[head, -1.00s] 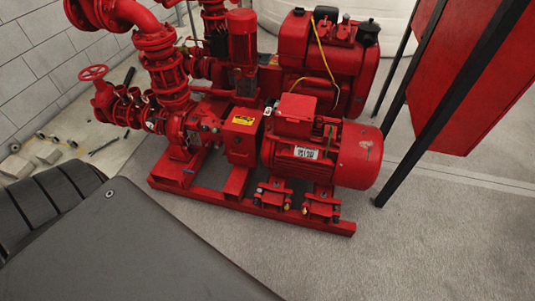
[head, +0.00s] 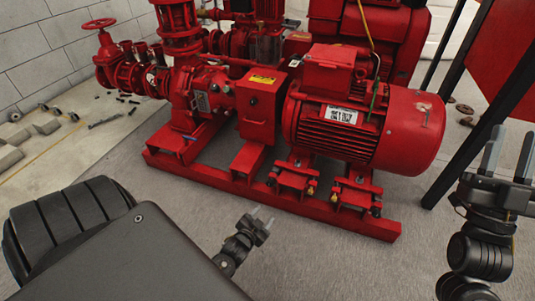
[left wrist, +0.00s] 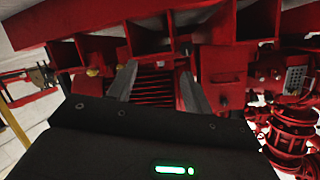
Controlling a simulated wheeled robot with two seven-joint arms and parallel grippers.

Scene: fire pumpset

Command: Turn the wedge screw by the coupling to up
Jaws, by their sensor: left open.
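The red coupling guard box (head: 262,105) with a yellow label stands between the pump and the red motor (head: 360,125). Small screws sit at the motor's feet on the base frame. The one nearest the coupling (head: 272,180) is at the left foot; its turned position is too small to tell. My left gripper (head: 263,215) is open and empty, in front of and below the base frame, apart from the screws. In the left wrist view, its fingers (left wrist: 156,85) are spread before the ribbed motor and base. My right gripper (head: 507,155) is open and empty at the right edge.
The red base frame (head: 330,218) runs across the middle. A handwheel valve (head: 100,24) is at upper left. A black post (head: 485,105) stands right of the motor. Loose parts (head: 40,125) lie on the left floor. The grey floor in front is clear.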

